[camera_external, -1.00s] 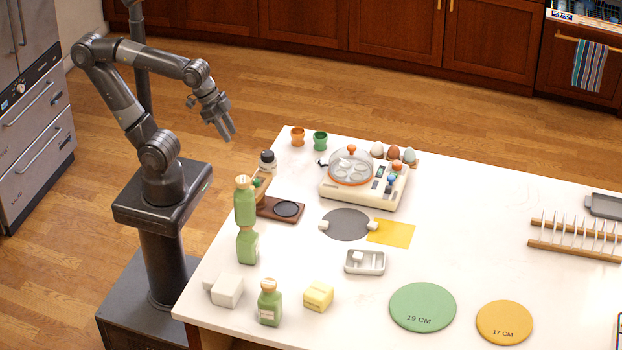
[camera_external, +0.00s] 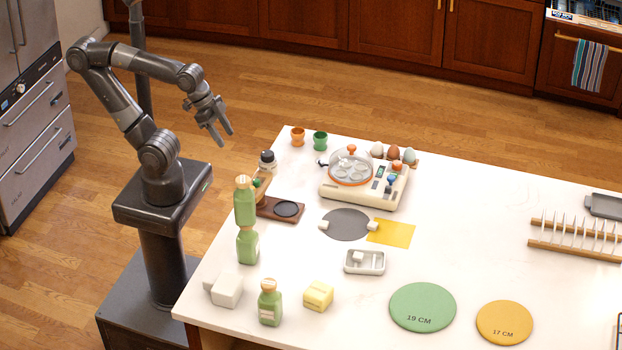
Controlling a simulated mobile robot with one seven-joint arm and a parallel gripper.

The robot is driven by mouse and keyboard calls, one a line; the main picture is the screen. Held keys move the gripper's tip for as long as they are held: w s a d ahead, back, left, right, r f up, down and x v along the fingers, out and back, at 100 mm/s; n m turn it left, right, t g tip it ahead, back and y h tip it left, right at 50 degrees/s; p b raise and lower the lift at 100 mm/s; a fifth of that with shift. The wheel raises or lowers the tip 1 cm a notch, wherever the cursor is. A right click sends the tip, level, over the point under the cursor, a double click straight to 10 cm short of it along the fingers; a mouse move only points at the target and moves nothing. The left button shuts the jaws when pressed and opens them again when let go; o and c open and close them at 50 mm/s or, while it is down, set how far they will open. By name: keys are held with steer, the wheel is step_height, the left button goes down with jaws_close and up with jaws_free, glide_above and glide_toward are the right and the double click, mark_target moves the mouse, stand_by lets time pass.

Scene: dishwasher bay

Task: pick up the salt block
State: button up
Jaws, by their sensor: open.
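A white block (camera_external: 228,291) sits on the counter near its front left corner, with a smaller white piece at its left side. It looks most like the salt block, though no label on it is readable. A pale yellow block (camera_external: 318,296) with a label lies further right, past a green bottle. My gripper (camera_external: 222,137) is open and empty. It hangs in the air beyond the counter's left edge, fingers pointing down, well behind and above the white block.
Green bottles (camera_external: 269,303) stand beside and behind the white block. A small grey tray (camera_external: 365,270) holds white pieces. An egg cooker (camera_external: 362,185) stands further back. A green disc (camera_external: 422,307) and yellow disc (camera_external: 505,322) lie right.

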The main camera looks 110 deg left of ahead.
steer(key=w+d+r+g, duration=0.1)
steer(key=w+r, duration=0.2)
steer(key=w, duration=0.5)
steer(key=g, duration=0.5)
glide_above(323, 222)
step_height(323, 222, down, 10)
steer(key=shift+n, duration=0.3)
steer(key=f, duration=0.5)
steer(key=shift+w+a, duration=0.2)
steer(key=shift+w, duration=0.1)
steer(key=shift+s+d+f, duration=0.1)
steer(key=shift+s+f, duration=0.05)
steer(key=shift+f, duration=1.25)
steer(key=shift+s+d+f, duration=0.1)
steer(key=shift+f, duration=1.25)
steer(key=shift+c, duration=0.3)
steer(key=c, duration=1)
